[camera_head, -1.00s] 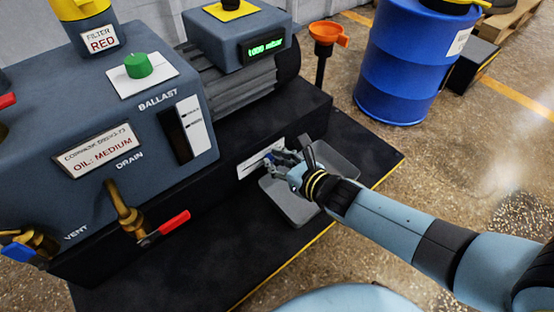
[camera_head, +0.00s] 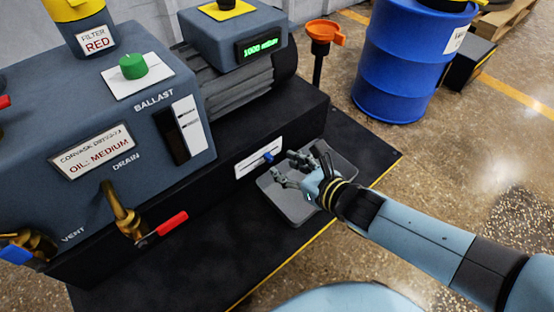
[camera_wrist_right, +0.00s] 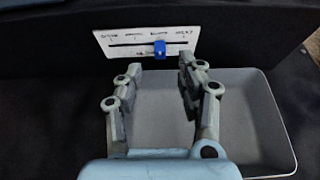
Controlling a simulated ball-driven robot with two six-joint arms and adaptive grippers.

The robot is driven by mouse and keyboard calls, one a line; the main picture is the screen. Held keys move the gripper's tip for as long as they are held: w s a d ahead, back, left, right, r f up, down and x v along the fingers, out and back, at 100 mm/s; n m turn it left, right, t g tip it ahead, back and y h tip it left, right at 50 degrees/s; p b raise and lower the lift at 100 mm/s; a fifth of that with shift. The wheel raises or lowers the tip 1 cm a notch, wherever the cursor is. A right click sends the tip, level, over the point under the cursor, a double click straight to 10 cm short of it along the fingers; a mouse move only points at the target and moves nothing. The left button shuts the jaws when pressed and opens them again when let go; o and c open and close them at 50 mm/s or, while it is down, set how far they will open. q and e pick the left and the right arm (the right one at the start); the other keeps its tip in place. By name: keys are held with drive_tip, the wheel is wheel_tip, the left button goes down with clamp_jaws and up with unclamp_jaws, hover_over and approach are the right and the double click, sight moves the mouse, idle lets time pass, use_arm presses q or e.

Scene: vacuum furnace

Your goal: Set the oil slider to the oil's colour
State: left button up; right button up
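The oil slider is a white plate (camera_head: 245,168) with a dark slot on the pump base's front face. Its blue knob (camera_head: 268,157) sits right of the slot's middle. The right wrist view also shows the plate (camera_wrist_right: 103,40) and knob (camera_wrist_right: 159,48); its small labels are unreadable. My right gripper (camera_head: 285,168) is open and empty, just right of the knob and apart from it. In the wrist view its fingers (camera_wrist_right: 155,85) are spread below the plate. A label (camera_head: 96,152) reads "OIL: MEDIUM". The dark oil window (camera_head: 172,136) shows no clear colour. My left gripper is out of view.
A grey tray (camera_head: 280,205) lies under my right gripper. A brass drain valve with a red handle (camera_head: 172,223) projects at the left. An orange funnel (camera_head: 323,31) and a blue drum (camera_head: 400,65) stand behind.

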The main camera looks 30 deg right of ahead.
drive_tip(key=v, duration=0.7)
drive_tip(key=shift+s, duration=0.1)
